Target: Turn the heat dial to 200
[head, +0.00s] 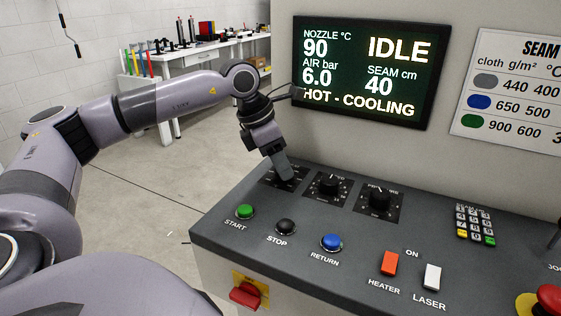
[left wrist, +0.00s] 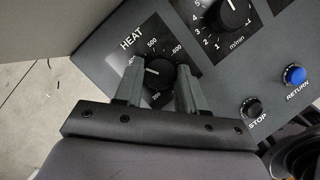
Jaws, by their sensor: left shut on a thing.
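The heat dial (left wrist: 160,73) is a black knob on a plate marked HEAT in the left wrist view. Its white pointer line points to the left, below the partly covered mark that looks like 400. The marks 500 and 600 show above it, and a small number below it is too blurred to read surely. My left gripper (left wrist: 156,92) has its two fingers on either side of the knob and is shut on it. In the head view, my left gripper (head: 284,174) comes down onto the leftmost dial plate and hides most of the knob. My right gripper is not in view.
The screen (head: 363,72) reads nozzle 90, air 6.0, seam 40, IDLE, HOT - COOLING. Two more dials (head: 329,184) stand right of the heat dial. START (head: 245,211), STOP (head: 285,226) and RETURN (head: 331,242) buttons lie in front. A seam chart (head: 512,95) hangs at right.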

